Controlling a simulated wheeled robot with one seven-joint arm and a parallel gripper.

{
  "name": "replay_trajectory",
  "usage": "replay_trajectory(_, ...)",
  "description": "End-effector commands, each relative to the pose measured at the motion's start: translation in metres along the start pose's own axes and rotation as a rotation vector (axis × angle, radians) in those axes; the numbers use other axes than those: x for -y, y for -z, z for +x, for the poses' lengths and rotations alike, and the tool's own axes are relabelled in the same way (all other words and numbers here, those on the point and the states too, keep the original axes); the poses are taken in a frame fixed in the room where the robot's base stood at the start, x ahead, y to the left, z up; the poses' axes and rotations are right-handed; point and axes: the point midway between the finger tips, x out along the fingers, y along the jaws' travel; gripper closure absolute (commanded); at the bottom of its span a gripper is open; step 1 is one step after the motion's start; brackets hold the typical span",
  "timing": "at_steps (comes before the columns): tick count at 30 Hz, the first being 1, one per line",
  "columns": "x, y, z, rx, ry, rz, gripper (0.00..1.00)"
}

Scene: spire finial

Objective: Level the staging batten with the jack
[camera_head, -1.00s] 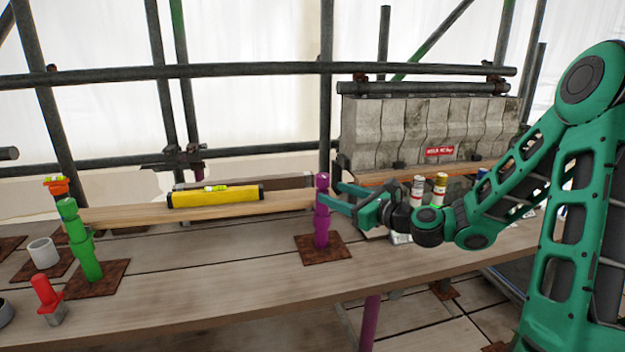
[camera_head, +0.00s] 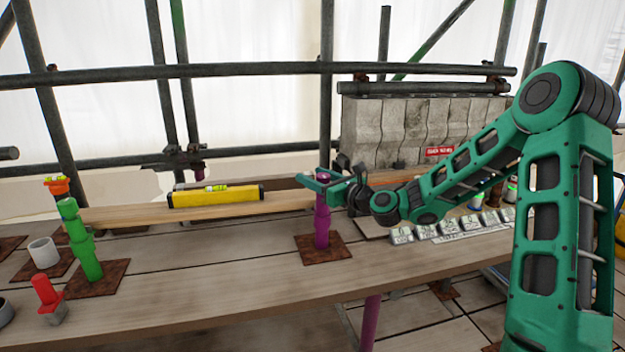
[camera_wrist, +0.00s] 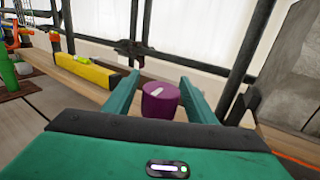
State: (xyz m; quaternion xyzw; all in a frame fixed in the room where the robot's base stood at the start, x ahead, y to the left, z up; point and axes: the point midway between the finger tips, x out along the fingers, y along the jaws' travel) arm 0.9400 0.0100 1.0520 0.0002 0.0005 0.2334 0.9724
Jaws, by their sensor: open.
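The wooden batten (camera_head: 130,214) lies along the planked bench and carries a yellow spirit level (camera_head: 215,196), also in the wrist view (camera_wrist: 88,72). The vial is too small to read. A purple jack (camera_head: 322,228) stands upright on a rusty plate at the batten's right end. A green jack (camera_head: 86,250) stands near its left end. My gripper (camera_head: 312,178) is open at the purple jack's top. In the wrist view, the open fingers (camera_wrist: 158,92) stand either side of the purple jack head (camera_wrist: 160,101), which has a white mark. I cannot tell whether they touch it.
A red-topped fitting (camera_head: 46,292) and a white cup (camera_head: 43,252) stand at the left. Scaffold tubes (camera_head: 250,70) cross behind the bench. A stone block (camera_head: 410,130) and several labelled pieces (camera_head: 440,231) are at the right. The bench front is clear.

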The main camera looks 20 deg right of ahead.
Motion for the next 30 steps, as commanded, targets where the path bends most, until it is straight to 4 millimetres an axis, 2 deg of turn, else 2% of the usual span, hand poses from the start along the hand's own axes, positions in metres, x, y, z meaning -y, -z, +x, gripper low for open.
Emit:
replay_trajectory(8,0.0003,0.0000,0.0017,0.000,0.000,0.000,0.49)
replay_trajectory(9,0.0003,0.0001,0.0017,0.000,0.000,0.000,0.54)
replay_trajectory(12,0.0004,0.0001,0.0016,0.000,0.000,0.000,0.78)
replay_trajectory(14,0.0004,0.0002,0.0015,0.000,0.000,0.000,0.90)
replay_trajectory(23,0.0011,0.0005,0.0013,-0.001,-0.021,0.001,0.90)
replay_trajectory(30,-0.0023,0.0007,0.0008,0.000,-0.137,0.001,0.90)
